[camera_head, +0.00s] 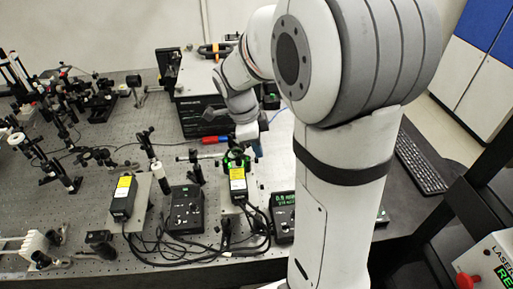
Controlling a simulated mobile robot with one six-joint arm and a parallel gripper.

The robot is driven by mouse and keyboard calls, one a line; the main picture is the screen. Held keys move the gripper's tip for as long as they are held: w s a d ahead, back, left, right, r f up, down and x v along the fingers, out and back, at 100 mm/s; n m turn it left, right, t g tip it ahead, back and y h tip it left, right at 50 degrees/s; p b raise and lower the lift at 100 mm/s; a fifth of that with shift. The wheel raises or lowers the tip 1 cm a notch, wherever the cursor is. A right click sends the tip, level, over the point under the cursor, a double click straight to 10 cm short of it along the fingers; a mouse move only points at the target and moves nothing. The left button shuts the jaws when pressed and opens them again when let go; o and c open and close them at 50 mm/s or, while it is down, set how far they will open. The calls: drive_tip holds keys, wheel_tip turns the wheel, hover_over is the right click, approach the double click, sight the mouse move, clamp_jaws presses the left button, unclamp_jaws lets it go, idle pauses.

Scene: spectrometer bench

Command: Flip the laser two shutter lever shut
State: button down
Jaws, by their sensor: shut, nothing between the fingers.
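Two black laser boxes with yellow labels stand on the optical bench (95,165). One laser box (123,197) is at the left on a pale plate, and the other laser box (238,180) is to its right, nearer my arm. I cannot read which one is laser two. My gripper (240,150) is shut and empty, pointing down just behind the right laser box, close to a green-lit part there. The shutter lever is too small or hidden to make out, and I cannot tell whether my gripper touches it.
A black control box (187,210) sits between the lasers, with cables in front. A controller with green digits (283,208) is partly behind my arm. Optics posts crowd the left. A keyboard (420,163) and a box with a red button (468,281) are at the right.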

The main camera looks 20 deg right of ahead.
wheel_tip(320, 180, up, 10)
drive_tip(key=b, duration=0.2)
drive_tip(key=shift+w+a+f, duration=0.15)
drive_tip(key=shift+a+f, duration=0.1)
drive_tip(key=shift+a, duration=0.1)
drive_tip(key=s+a+f+n+t+y, duration=0.1)
drive_tip(key=s+f+n+t, duration=0.1)
drive_tip(key=s+n, duration=0.5)
drive_tip(key=s+a+f+n+t+y, duration=0.1)
drive_tip(key=s+f+n, duration=0.3)
drive_tip(key=s+n, duration=0.4)
drive_tip(key=shift+s+a+n+t+y, duration=0.3)
drive_tip(key=shift+n+t, duration=0.5)
drive_tip(key=shift+n, duration=2.7)
drive_tip(key=shift+w, duration=0.15)
